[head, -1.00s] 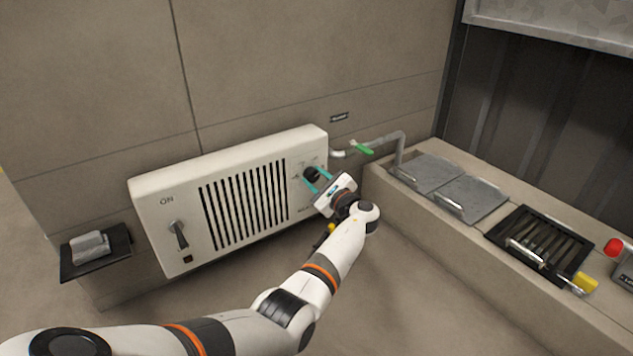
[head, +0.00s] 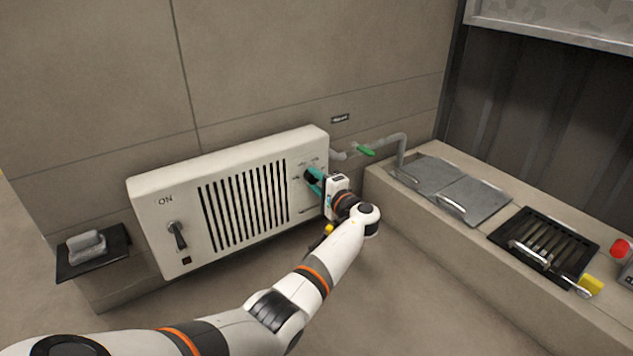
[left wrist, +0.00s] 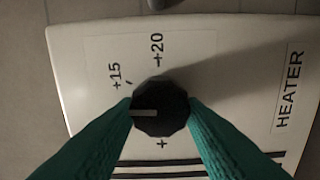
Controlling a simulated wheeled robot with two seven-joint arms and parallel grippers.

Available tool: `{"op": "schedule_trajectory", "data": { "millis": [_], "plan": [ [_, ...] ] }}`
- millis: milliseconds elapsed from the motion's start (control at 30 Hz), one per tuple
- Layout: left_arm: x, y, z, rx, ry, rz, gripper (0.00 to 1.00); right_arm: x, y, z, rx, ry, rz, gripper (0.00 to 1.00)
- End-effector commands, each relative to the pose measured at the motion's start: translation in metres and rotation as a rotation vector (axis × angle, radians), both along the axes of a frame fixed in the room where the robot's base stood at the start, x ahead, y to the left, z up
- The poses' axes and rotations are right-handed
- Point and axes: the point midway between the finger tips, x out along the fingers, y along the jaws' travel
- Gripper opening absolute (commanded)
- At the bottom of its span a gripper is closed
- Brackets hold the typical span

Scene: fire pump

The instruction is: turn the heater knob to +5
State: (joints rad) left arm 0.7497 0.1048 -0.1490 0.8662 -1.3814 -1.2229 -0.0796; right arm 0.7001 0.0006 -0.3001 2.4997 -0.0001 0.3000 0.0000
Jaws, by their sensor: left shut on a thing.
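The heater (head: 235,200) is a white wall box with a dark vent grille. Its black knob (head: 311,176) is at the upper right of its front, and it also shows in the left wrist view (left wrist: 162,105). My left gripper (head: 314,178) has its two teal fingers shut on the knob, one on each side. In the left wrist view the knob's pale pointer mark is on its left side, below the +15 label (left wrist: 115,75). A +20 label (left wrist: 157,48) is above the knob. A partly hidden label starting with + is below it. My right gripper is out of view.
An ON lever switch (head: 178,236) is on the heater's left. A green-handled pipe valve (head: 364,150) is just right of the heater. A ledge with grey lids (head: 473,200) and a black grate (head: 530,262) runs along the right. A small black shelf (head: 93,262) is at left.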

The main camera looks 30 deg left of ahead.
Motion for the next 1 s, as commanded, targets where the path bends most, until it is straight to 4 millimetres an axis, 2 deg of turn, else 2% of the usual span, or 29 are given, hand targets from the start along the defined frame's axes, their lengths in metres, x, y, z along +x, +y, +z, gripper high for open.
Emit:
{"op": "schedule_trajectory", "data": {
  "millis": [1000],
  "plan": [
    [0.0009, -0.0009, -0.0053, -0.371, -0.89, 0.003, 0.14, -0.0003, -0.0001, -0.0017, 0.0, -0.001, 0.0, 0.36]
  ]
}}
